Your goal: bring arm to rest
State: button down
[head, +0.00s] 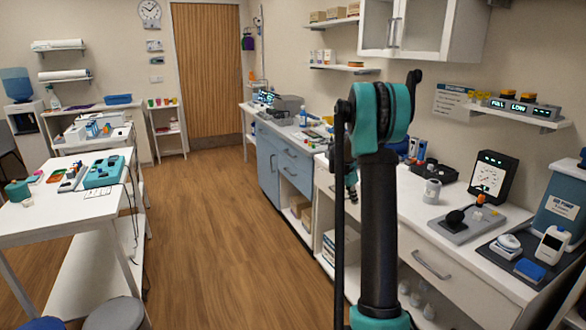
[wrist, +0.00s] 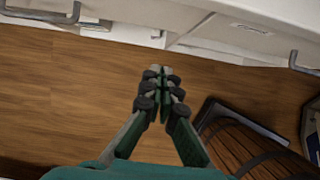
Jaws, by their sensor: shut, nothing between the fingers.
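My gripper (wrist: 161,82) shows in the wrist view with its green fingers together and nothing between them. It hangs over the wooden floor (wrist: 60,95), beside white cabinet fronts. In the head view my arm stands upright in the middle, its teal joint raised high in front of the right-hand counter. A small dark and teal part of the arm shows beside it, but the fingertips cannot be made out there.
The right-hand counter (head: 405,205) carries a gauge box (head: 493,177), a joystick panel (head: 465,222) and a blue pump (head: 560,215). A white table (head: 60,218) with devices stands left. Floor (head: 200,230) between is clear. A brown slatted object (wrist: 250,148) lies near my gripper.

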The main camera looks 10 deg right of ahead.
jog(key=s+a+f+m+t+y, duration=0.1)
jog(key=s+a+m, duration=0.5)
jog(key=s, duration=0.7)
jog(key=s+a+f+m+t+y, duration=0.1)
jog(key=s+a+m, duration=0.5)
jog(key=s, duration=0.7)
jog(key=s+a+f+m+y, duration=0.1)
jog(key=s+a+m+y, duration=0.1)
jog(key=s+a+m, duration=0.5)
jog(key=s+m, duration=0.2)
jog(key=s, duration=0.4)
jog(key=shift+s+f+t, duration=0.3)
jog(key=shift+t, duration=0.1)
jog(key=shift+d, duration=0.15)
